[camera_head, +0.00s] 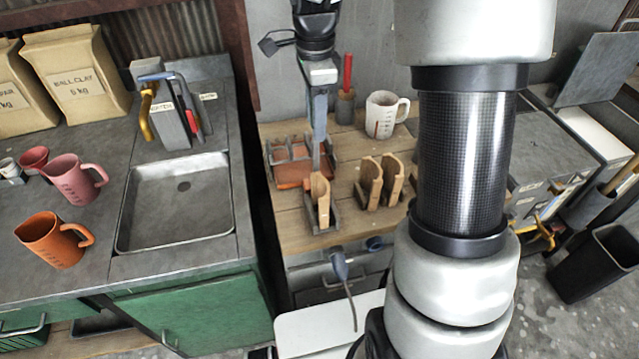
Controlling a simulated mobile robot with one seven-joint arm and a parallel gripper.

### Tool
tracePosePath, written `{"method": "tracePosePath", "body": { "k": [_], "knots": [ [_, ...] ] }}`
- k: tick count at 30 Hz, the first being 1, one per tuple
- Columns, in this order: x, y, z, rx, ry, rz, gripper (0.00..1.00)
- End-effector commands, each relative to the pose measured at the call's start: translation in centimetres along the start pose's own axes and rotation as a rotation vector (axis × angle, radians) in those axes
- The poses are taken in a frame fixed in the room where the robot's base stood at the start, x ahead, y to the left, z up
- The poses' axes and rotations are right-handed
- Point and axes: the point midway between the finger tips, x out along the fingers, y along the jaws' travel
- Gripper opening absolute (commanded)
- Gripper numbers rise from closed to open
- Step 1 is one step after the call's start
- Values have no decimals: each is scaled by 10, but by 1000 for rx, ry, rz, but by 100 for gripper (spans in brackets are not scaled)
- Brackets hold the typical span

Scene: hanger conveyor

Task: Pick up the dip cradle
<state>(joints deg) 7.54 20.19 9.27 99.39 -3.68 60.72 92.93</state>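A grey rack holding reddish-brown tiles (287,160) stands at the back left of the wooden bench. It looks like the dip cradle, though I cannot be sure. My gripper (320,150) points down at the right side of this rack. A narrow blue-grey upright piece runs from below my wrist to the rack. I cannot tell whether this is a finger or a handle of the rack. The gap between my fingers is not visible, and neither is any grip. The rack appears to rest on the bench.
Wooden pieces in grey holders (371,184) stand in front on the wooden bench (340,222). A white mug (385,114) and a red-handled tool in a cup (346,103) stand behind. A sink (178,205) and mugs are left. My arm hides the bench's right side.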

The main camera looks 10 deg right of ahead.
Motion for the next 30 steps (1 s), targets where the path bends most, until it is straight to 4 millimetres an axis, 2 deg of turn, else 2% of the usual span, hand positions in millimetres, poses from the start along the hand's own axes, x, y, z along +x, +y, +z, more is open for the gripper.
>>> {"method": "tracePosePath", "body": {
  "k": [3,5,13,14,18,21,30],
  "knots": [
    [18,0,0,1,-1,4,39],
    [23,0,0,1,-1,2,39],
    [26,0,0,1,0,0,39],
    [26,0,0,1,0,0,37],
    [26,0,0,1,0,0,14],
    [26,0,0,1,0,0,0],
    [22,-1,0,1,0,-3,0]
  ]
}}
